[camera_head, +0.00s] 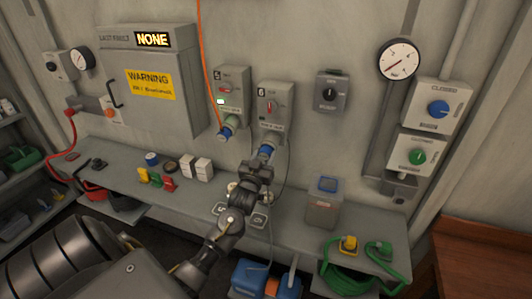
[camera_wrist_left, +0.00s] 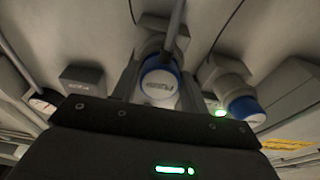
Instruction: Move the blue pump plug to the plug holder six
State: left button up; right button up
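The plug holder six (camera_head: 272,105) is a grey wall box marked 6 with a red switch. A blue pump plug (camera_head: 265,150) is at its angled lower socket; I cannot tell how deep it sits. My left gripper (camera_head: 261,166) is right at this plug, reaching up from below. In the left wrist view the blue plug (camera_wrist_left: 160,83) is straight ahead, with dark finger parts on both sides. Whether they press on it is not clear. A second blue plug (camera_head: 225,133) sits at holder five (camera_head: 231,92), and it also shows in the left wrist view (camera_wrist_left: 246,109). My right gripper is not in view.
An orange cable (camera_head: 202,65) hangs down to the plug at holder five. A grey shelf (camera_head: 120,172) below carries small coloured blocks and white boxes (camera_head: 203,169). A grey box with a blue top (camera_head: 324,203) stands on the right. A switch box (camera_head: 331,92) is right of holder six.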

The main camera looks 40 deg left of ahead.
aim_at(264, 156)
pick_arm(q)
jog(key=c, duration=0.8)
jog(key=shift+s+f, duration=0.1)
jog(key=shift+s+d, duration=0.1)
jog(key=shift+s+d+p, duration=0.2)
jog(key=shift+s+p, duration=0.15)
jog(key=shift+s, duration=0.35)
jog(key=shift+s+d+f, duration=0.15)
jog(key=shift+s+d, duration=0.05)
jog(key=shift+s, duration=0.3)
jog(key=shift+p+v, duration=0.7)
jog(key=shift+v, duration=0.8)
